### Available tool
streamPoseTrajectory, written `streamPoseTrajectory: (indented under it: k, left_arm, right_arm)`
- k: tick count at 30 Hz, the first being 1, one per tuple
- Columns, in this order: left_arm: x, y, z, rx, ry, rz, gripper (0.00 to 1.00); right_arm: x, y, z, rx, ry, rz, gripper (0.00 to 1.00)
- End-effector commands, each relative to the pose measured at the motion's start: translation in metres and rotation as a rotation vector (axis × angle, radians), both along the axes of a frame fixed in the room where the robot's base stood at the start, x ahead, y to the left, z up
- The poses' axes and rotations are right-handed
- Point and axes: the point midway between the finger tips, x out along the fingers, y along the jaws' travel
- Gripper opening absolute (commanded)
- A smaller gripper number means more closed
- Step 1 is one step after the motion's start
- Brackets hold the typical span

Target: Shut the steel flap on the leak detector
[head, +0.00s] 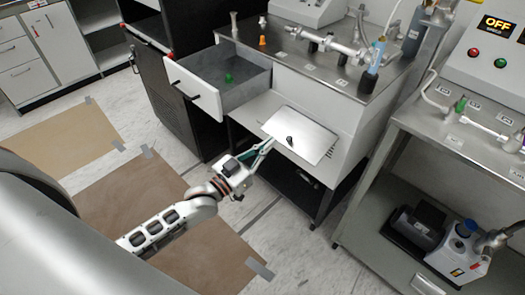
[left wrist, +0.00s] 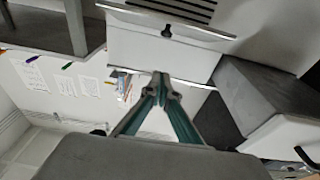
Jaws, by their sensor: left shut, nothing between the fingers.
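The steel flap (head: 300,134) is a bright flat plate with a small black knob (head: 290,141) on the front of the leak detector (head: 331,97). It stands out from the body at a slant, and dark vent slots show beside it. In the left wrist view the flap (left wrist: 150,52) and its knob (left wrist: 167,31) lie beyond the fingertips. My left gripper (head: 267,145) is shut and empty at the flap's near left edge; I cannot tell whether it touches. The fingertips also show in the left wrist view (left wrist: 160,78). My right gripper is not in view.
An open drawer (head: 206,101) with a green object (head: 229,78) inside juts out left of the flap. Pipework (head: 330,44) and a blue-topped tube (head: 376,55) stand on the bench top. A cart with a pump (head: 458,248) is at right. Floor in front is clear.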

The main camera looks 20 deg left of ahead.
Motion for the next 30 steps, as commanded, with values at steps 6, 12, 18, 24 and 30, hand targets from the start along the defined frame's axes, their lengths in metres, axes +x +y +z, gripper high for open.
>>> streamPoseTrajectory:
  k: [6,12,18,24,30]
  left_arm:
    - [0.041,-0.015,0.006,-0.002,0.0,0.0,0.0]
    - [0.053,-0.021,-0.022,0.001,0.008,0.0,0.0]
    - [0.058,-0.022,-0.031,0.0,0.004,0.0,0.0]
    - [0.059,-0.023,-0.031,0.001,0.002,0.0,0.0]
    - [0.059,-0.022,-0.031,0.0,0.001,0.0,0.0]
  right_arm:
    - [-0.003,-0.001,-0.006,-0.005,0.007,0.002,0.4]
    - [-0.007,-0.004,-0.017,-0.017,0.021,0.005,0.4]
    - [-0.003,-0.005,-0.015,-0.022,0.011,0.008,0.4]
    - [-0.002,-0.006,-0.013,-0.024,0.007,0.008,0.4]
    - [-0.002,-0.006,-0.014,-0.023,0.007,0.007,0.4]
